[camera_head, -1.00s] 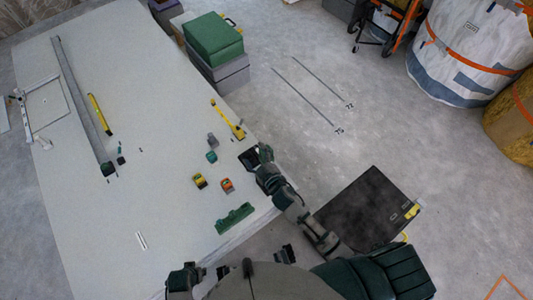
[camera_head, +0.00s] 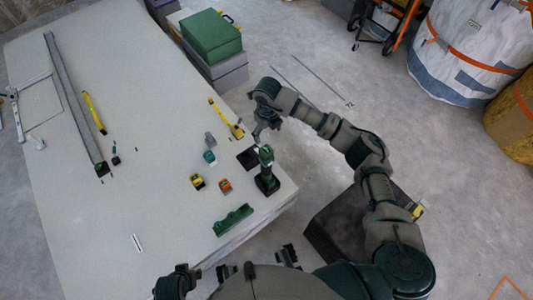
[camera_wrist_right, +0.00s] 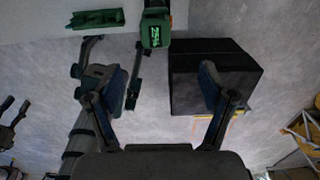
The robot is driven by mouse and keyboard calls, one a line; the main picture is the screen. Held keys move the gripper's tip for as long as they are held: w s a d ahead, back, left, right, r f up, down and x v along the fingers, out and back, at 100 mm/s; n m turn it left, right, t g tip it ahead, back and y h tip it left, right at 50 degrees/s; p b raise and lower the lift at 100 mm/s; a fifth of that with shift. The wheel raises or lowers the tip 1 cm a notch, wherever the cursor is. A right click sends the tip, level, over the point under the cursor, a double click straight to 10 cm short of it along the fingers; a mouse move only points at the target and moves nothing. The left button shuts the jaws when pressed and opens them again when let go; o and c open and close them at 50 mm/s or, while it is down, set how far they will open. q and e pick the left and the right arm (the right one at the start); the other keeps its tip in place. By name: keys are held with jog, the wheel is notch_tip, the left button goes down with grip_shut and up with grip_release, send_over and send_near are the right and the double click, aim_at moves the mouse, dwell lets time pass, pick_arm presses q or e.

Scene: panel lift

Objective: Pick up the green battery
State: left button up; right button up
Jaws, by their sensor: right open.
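A small teal-green block (camera_head: 209,157) lies on the pale table beside a grey block; it may be the green battery, but it is too small to be sure. A green and black drill (camera_head: 266,170) stands upright near the table's right edge; a green, marked part of it (camera_wrist_right: 156,30) shows at the top of the right wrist view. My right gripper (camera_head: 265,132) is open and empty beyond the drill, near the table edge. Its spread fingers (camera_wrist_right: 164,87) show in the right wrist view with nothing between them. My left arm (camera_head: 178,282) shows only partly at the bottom; its fingers are unclear.
A yellow-black tool (camera_head: 197,181), an orange-black tool (camera_head: 225,186) and a green tray (camera_head: 234,220) lie near the drill. A long grey rail (camera_head: 75,105) lies at left. A black box (camera_wrist_right: 212,75) stands on the floor beside the table.

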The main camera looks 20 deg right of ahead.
aim_at(266, 149)
jog(key=f, duration=0.3)
jog(key=f+b, duration=0.1)
jog(key=f, duration=0.5)
jog(key=shift+a, duration=0.25)
jog(key=shift+d+f+b, duration=0.1)
jog(key=shift+f+b, duration=0.25)
jog(key=shift+f, duration=0.25)
jog(key=f+b, duration=0.1)
jog(key=f, duration=0.3)
jog(key=shift+s, duration=0.2)
jog(key=shift+w+f, duration=0.1)
jog(key=shift+f, duration=0.25)
pick_arm(q)
jog(key=w+d+r+t+h, duration=0.1)
jog(key=w+d+t, duration=0.2)
jog(key=w+t, duration=0.3)
jog(key=w, duration=0.4)
jog(key=shift+w+d+r+h, duration=0.2)
jog(key=shift+w+r+h, duration=0.1)
jog(key=shift+w+r, duration=0.1)
pick_arm(e)
jog(key=shift+a+r, duration=0.1)
jog(key=shift+a, duration=0.1)
jog(key=c, duration=1.4)
pick_arm(q)
jog(key=shift+w, duration=0.1)
pick_arm(e)
jog(key=shift+o, duration=0.2)
jog(key=shift+r, duration=0.1)
